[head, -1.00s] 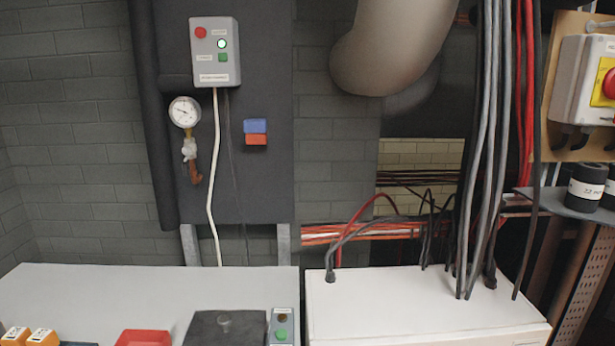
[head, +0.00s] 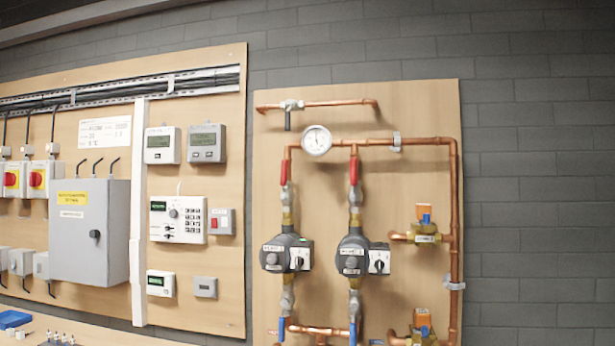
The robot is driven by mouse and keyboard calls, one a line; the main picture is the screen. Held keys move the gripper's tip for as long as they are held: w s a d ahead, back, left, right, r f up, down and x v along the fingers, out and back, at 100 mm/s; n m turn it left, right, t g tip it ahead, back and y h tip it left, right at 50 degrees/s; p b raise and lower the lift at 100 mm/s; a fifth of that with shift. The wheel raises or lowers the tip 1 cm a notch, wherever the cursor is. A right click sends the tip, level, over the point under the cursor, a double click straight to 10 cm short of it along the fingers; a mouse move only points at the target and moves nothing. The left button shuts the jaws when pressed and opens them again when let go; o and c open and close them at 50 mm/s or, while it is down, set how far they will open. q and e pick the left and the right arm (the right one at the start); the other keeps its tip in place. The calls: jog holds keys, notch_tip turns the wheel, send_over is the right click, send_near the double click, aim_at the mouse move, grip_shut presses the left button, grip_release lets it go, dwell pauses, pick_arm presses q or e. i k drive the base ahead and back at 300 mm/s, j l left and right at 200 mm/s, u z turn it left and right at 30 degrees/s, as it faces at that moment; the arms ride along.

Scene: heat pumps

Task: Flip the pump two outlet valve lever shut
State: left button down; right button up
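Two grey pumps are mounted on a wooden board in the head view, a left pump (head: 286,252) and a right pump (head: 354,253). Their labels are too small to read, so I cannot tell from them which is pump two. Above the left pump a red lever (head: 284,172) hangs upright along its vertical copper pipe. Above the right pump a second red lever (head: 354,170) also stands upright, in line with its pipe. Blue levers show below, one under the left pump (head: 281,328) and one under the right pump (head: 352,333). Neither gripper is in view.
The pump board (head: 405,110) also carries a round gauge (head: 317,140) and two orange-topped valves, the upper one (head: 424,230) right of the pumps. A control panel board (head: 215,285) with a grey cabinet (head: 90,232) is at left. A bench with small items shows at lower left.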

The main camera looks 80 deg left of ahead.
aim_at(354, 197)
jog(key=u, duration=2.35)
